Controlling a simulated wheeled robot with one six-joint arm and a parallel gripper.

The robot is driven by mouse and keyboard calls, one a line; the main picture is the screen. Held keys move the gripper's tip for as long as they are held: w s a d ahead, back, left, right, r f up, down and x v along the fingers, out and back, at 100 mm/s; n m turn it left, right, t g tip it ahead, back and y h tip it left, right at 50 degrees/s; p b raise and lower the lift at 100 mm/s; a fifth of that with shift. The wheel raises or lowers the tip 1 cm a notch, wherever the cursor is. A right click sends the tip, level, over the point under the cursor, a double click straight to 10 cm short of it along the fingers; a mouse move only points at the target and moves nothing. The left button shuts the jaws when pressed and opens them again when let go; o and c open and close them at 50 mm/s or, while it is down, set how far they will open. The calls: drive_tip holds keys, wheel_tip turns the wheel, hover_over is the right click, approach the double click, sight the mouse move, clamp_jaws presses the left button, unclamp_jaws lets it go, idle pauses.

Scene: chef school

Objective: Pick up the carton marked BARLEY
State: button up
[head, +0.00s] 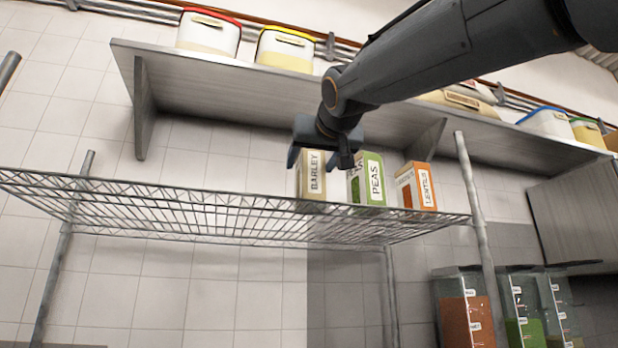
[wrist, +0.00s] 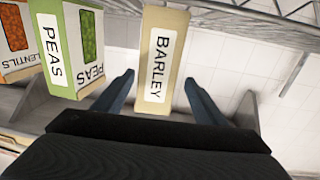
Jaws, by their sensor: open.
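The carton marked BARLEY (head: 311,184) is tan with a white label and stands upright on the wire shelf, leftmost of three cartons. In the wrist view the BARLEY carton (wrist: 161,62) is at the centre, between the two fingers in the picture. My gripper (head: 324,160) is at the top of the carton in the head view and covers part of it. In the wrist view my gripper (wrist: 158,92) is open, with a gap showing between each finger and the carton. I cannot tell how far down the fingers reach along it.
A green PEAS carton (head: 370,182) stands close to the right of BARLEY, and an orange LENTILS carton (head: 416,188) beyond it. The wire shelf (head: 190,212) is bare to the left. A metal wall shelf (head: 250,92) with several bins runs above, near my arm.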

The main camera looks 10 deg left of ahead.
drive_tip(key=shift+w, duration=0.5)
drive_tip(key=p+x, duration=0.3)
drive_tip(key=x, duration=0.1)
drive_tip(key=shift+w, duration=0.1)
drive_tip(key=c, duration=1.6)
